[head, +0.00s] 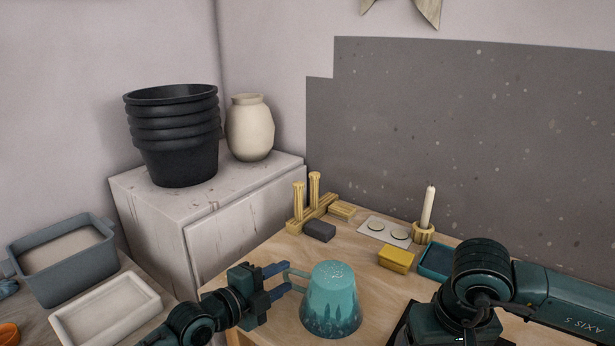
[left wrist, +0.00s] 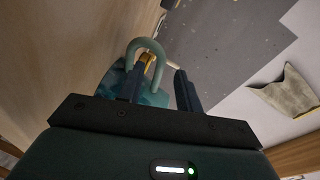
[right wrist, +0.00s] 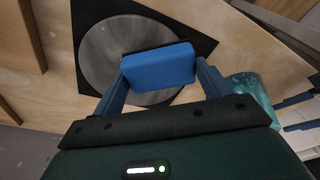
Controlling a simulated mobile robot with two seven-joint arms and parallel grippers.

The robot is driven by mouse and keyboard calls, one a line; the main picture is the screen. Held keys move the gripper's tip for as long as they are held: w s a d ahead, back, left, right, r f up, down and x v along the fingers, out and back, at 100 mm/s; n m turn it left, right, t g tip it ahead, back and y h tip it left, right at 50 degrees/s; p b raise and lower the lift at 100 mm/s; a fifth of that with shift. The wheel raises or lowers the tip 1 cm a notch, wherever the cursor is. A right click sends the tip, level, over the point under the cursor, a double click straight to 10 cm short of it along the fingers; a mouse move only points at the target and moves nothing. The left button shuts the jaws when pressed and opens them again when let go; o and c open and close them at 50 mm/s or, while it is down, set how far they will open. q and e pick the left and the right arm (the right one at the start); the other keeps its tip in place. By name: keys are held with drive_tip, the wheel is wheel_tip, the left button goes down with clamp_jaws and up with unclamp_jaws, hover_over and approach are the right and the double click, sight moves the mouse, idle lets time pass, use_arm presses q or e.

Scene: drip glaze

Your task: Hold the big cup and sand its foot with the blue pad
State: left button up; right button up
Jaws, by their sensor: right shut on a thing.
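The big cup (head: 331,300), teal with darker drips, stands upside down on the wooden table with its foot up. Its handle (head: 296,274) points left toward my left gripper (head: 277,281). In the left wrist view the handle (left wrist: 146,46) loops up at one finger of the left gripper (left wrist: 162,88). The fingers are apart; whether one is through the loop I cannot tell. My right gripper (right wrist: 160,75) is shut on the blue pad (right wrist: 158,66), above a grey disc (right wrist: 104,52). The cup's edge (right wrist: 247,86) shows right of it. The pad is not visible in the head view.
A yellow block (head: 396,260), a teal tray (head: 437,262), a candle (head: 427,208) in a holder and a dark grey block (head: 319,231) stand behind the cup. A wooden rack (head: 308,212) is at the back. My right arm covers the table's right side.

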sight(291, 273)
use_arm(q)
drive_tip(key=shift+x, duration=2.2)
drive_tip(key=shift+r, duration=0.1)
clamp_jaws()
